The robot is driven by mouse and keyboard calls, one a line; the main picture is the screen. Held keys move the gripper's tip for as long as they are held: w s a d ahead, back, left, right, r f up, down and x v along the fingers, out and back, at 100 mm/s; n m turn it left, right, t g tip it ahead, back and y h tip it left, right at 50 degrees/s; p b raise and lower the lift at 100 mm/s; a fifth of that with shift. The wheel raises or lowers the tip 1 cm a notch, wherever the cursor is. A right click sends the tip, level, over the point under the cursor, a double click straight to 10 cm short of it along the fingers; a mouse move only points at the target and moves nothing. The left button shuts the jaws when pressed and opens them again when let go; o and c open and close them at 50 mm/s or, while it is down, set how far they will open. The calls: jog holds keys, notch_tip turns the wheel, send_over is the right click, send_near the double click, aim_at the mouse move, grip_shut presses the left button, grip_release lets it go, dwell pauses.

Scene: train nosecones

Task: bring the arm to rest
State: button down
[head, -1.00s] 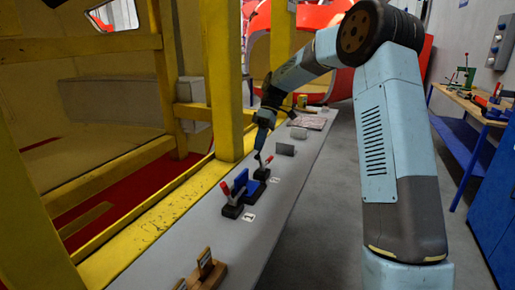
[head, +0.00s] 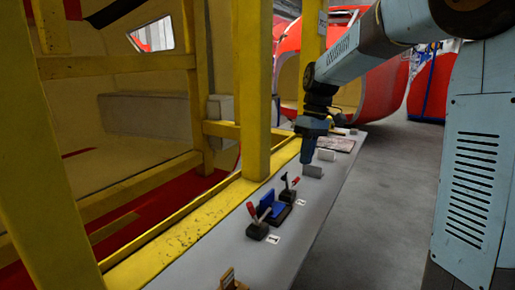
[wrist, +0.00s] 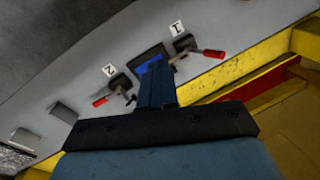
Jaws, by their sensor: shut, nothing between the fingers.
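My gripper (head: 308,158) is at the end of my blue arm, above the grey bench (head: 215,258) in the head view. It hangs pointing down, past the toggle clamps toward the far end. In the wrist view my gripper (wrist: 155,75) is seen from behind, its fingers together, with nothing held. Two toggle clamps with red handles stand on the bench, the near clamp (head: 257,229) and the far clamp (head: 287,190). A blue block (head: 267,205) sits between them. The wrist view shows clamp 1 (wrist: 186,44) and clamp 2 (wrist: 118,84) beside their number labels.
Yellow posts and beams (head: 257,80) line the bench's left side close to my arm. Small grey plates (head: 326,155) stand farther along the bench. A wooden holder (head: 231,281) is at the near end. Open floor (head: 385,200) lies to the right. A red nosecone (head: 365,75) stands behind.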

jog(key=s+d+m+t+h, duration=0.1)
jog(key=s+d+m+t, duration=0.2)
jog(key=s, duration=0.9)
jog(key=s+d+r+m+t, duration=0.1)
jog(key=s+d+m+t, duration=0.3)
jog(key=s, duration=0.9)
jog(key=shift+d+r+m+h, duration=0.15)
jog(key=shift+d+m+h, duration=0.4)
jog(key=shift+d, duration=0.8)
jog(key=shift+s, duration=0.1)
